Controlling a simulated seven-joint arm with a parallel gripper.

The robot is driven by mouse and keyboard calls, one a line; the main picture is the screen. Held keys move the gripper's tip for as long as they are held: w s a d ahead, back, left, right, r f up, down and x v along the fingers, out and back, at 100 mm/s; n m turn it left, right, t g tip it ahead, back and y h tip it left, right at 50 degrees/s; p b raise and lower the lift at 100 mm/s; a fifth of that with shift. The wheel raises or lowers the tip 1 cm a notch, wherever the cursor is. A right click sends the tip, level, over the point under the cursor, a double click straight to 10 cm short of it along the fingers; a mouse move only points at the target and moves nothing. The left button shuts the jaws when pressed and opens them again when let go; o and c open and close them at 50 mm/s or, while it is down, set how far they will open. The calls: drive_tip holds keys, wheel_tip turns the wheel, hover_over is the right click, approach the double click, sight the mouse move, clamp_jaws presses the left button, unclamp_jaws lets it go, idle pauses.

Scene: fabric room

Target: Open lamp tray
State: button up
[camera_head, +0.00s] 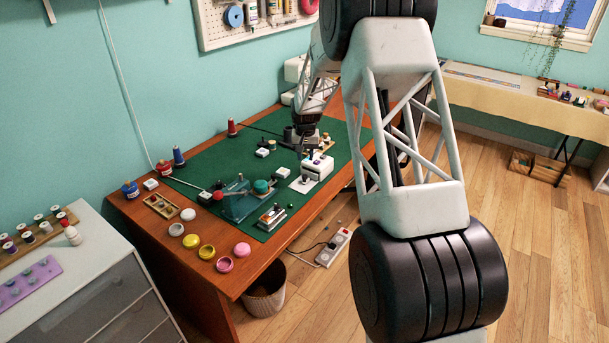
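My arm crosses the front of the camera_head view, and its far end reaches over the green mat. My gripper (300,146) is small, dark and far off there, close to a white box-shaped device (318,167). I cannot tell whether they touch or whether the fingers are apart. No part is clearly recognisable as a lamp tray. A teal translucent box (238,207) with a red ball (218,195) and a thin rod stands at the mat's near left. I cannot tell which device holds the lamp tray.
The green mat (205,160) covers much of the wooden desk (150,222). A small metal-topped block (271,216) stands near the mat's front edge. Several round tins, including a pink one (242,249), line the desk's near left. A power strip (333,247) lies on the floor.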

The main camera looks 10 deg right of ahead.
sight(304, 175)
drive_tip(key=shift+w+f, duration=0.85)
drive_tip(key=shift+f, duration=0.3)
drive_tip(key=shift+f, duration=3.9)
drive_tip(key=shift+c, duration=0.2)
clamp_jaws()
